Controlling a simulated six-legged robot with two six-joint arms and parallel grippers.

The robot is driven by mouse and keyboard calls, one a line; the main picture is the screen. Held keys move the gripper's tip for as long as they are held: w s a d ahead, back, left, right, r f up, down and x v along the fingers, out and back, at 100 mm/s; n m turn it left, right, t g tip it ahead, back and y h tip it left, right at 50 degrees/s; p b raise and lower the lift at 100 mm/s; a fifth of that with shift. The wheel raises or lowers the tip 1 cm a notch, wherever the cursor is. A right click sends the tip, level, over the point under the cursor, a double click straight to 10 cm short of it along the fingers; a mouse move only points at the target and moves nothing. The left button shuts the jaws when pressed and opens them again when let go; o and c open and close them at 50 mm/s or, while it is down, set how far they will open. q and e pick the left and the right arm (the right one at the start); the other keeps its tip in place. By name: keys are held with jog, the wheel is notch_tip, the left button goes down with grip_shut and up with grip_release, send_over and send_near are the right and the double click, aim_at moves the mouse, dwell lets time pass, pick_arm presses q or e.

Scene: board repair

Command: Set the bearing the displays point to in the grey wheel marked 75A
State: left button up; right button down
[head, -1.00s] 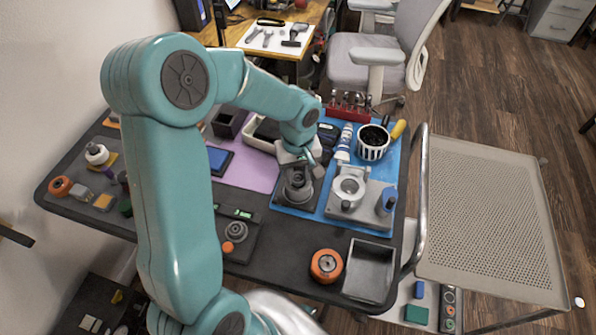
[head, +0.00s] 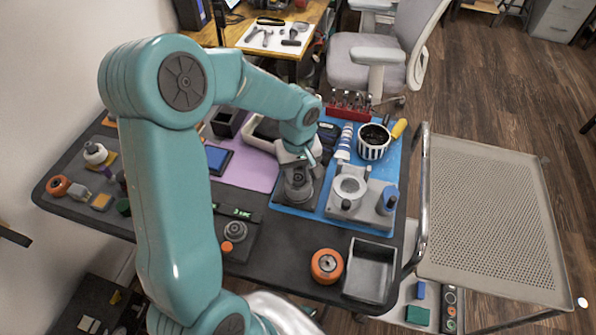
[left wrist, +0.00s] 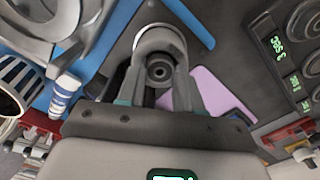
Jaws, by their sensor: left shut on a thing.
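My left gripper (head: 298,180) points down over a dark plate on the blue mat, left of the ring fixture. It is shut on a grey round part with a dark centre hole (left wrist: 160,70), which sits between the fingers in the left wrist view. The fingers partly hide it, and I cannot tell whether it is the bearing or the wheel's hub. I can read no 75A mark. A panel (head: 240,245) with green displays lies left of centre; the displays also show in the left wrist view (left wrist: 280,45). My right gripper is not in view.
A pale ring fixture (head: 350,187) stands right of the gripper. An orange wheel (head: 327,265) and a grey tray (head: 370,270) are at the front right.

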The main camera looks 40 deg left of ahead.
pick_arm(q)
jog(key=shift+f, duration=0.1)
dwell(0.6)
jog(key=o, duration=1.3)
jog(key=shift+r+p, duration=2.2)
jog(key=shift+r, duration=1.3)
